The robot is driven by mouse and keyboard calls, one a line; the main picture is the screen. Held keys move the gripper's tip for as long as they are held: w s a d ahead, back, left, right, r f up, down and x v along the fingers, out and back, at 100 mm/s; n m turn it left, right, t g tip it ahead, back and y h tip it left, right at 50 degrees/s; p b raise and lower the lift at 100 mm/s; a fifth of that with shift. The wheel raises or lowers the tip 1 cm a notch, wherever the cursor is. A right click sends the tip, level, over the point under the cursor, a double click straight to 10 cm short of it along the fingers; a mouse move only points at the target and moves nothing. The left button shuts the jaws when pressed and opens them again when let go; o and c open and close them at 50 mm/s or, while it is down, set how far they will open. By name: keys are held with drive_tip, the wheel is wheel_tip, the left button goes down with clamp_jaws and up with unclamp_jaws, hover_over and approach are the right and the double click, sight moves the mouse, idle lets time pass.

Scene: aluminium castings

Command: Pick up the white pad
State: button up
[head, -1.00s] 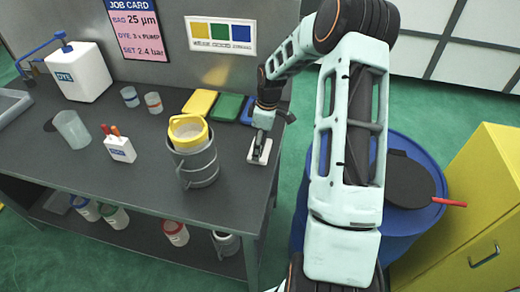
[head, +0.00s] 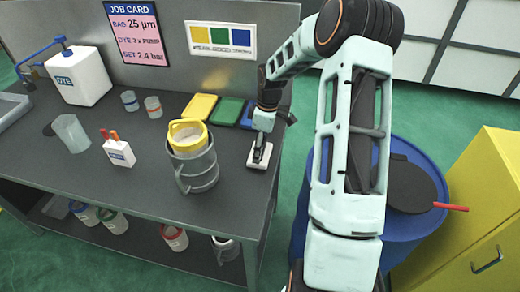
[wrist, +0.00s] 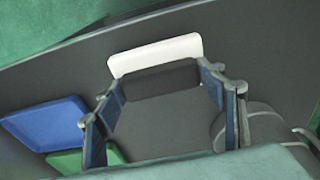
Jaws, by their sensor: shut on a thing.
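The white pad (head: 257,165) is at the right end of the dark bench, below my gripper (head: 262,150) in the head view. In the wrist view the white pad (wrist: 155,54) shows as a pale strip with a dark block along its near side. My gripper (wrist: 163,88) has its fingers on either side of that dark block and is shut on the pad. The pad looks level and at or very near the bench top; I cannot tell whether a small gap lies beneath it.
Yellow (head: 199,107), green (head: 227,111) and blue (head: 247,116) pads lie behind, along the back panel. A grey jug (head: 198,170) with a yellow-rimmed strainer stands left of the white pad. A blue drum (head: 408,235) stands beyond the bench's right edge.

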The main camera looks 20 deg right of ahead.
drive_tip(key=s+a+r+b, duration=0.1)
drive_tip(key=s+a+r, duration=0.3)
drive_tip(key=s+r, duration=0.7)
drive_tip(key=shift+s+r, duration=0.35)
drive_tip(key=shift+s, duration=0.65)
drive_tip(key=o, duration=0.5)
drive_tip(key=c, duration=0.4)
drive_tip(key=shift+o, duration=0.2)
drive_tip(key=shift+f, duration=0.1)
